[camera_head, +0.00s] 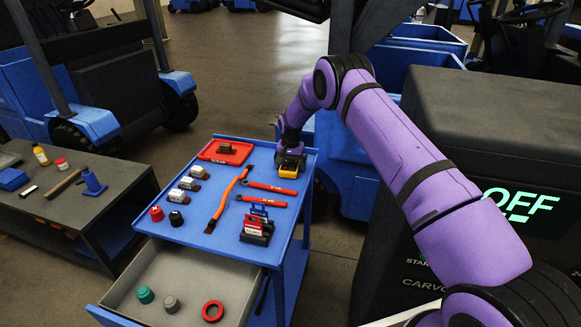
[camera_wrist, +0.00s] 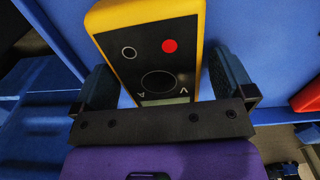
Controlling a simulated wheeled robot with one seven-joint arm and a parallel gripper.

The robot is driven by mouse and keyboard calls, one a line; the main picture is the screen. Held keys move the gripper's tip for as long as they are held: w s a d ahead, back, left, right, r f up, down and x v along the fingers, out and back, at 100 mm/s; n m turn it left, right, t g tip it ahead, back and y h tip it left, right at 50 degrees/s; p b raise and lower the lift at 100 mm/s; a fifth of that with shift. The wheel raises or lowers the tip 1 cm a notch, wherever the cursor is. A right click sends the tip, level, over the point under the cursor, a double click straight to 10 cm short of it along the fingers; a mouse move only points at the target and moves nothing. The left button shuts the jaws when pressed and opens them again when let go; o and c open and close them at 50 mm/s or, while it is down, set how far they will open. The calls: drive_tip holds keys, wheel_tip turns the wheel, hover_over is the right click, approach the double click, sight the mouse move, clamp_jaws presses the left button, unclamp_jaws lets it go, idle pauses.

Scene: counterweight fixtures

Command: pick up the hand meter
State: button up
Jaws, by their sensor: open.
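The hand meter (camera_wrist: 152,55) has a yellow case and a dark face with a red button, a dial and a small display. In the wrist view it lies between the two fingers of my gripper (camera_wrist: 162,70), which are open on either side of it. In the head view the meter (camera_head: 288,171) is at the far right corner of the blue cart top, with my gripper (camera_head: 290,158) right above it, partly hiding it. I cannot tell whether either finger touches the case.
The blue cart top (camera_head: 203,226) also holds a red tray (camera_head: 226,151), red-handled tools, an orange strap (camera_head: 228,200), small weights and a rack (camera_head: 257,226). An open drawer (camera_head: 190,288) juts out in front. A grey bench (camera_head: 60,211) stands left, a dark machine (camera_head: 490,120) right.

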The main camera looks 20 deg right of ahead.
drive_tip(key=shift+c, duration=0.5)
drive_tip(key=c, duration=1)
drive_tip(key=shift+r, duration=0.1)
